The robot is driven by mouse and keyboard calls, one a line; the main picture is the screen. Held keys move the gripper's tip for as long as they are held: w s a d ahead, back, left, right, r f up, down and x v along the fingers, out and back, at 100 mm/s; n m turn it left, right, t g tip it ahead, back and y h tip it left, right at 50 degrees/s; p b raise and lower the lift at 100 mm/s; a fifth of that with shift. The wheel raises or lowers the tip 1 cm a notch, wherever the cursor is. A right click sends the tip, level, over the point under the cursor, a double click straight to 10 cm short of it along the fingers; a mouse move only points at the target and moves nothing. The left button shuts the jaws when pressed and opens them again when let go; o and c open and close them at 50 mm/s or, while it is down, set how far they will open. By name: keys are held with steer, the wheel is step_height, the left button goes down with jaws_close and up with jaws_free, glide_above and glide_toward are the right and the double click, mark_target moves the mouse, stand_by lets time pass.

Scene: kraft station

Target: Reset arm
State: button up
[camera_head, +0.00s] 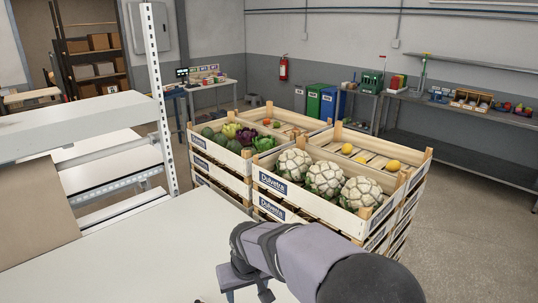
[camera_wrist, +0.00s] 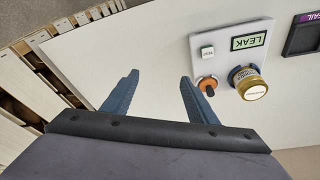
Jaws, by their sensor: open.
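My gripper (camera_wrist: 158,80) is open and empty in the wrist view, with its two blue-grey fingers apart over the pale table top (camera_wrist: 110,50). In the head view my gripper end shows at the lower middle, over the front of the white table (camera_head: 150,255), partly hidden by my own arm.
To the right of my fingers in the wrist view is a panel (camera_wrist: 222,52) with a LEAK display (camera_wrist: 249,41), an orange-and-black knob (camera_wrist: 207,83) and a gold-lidded jar (camera_wrist: 252,88). Wooden crates (camera_head: 275,205) of vegetables stand beyond the table. A white shelf rack (camera_head: 80,130) is at left.

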steer(key=s+d+f+m+g+h, duration=0.1)
steer(key=s+d+f+m+g, duration=0.2)
steer(key=s+d, duration=1.7)
steer(key=shift+d+f+m, duration=0.5)
steer(key=shift+d+m, duration=0.1)
steer(key=shift+d, duration=0.2)
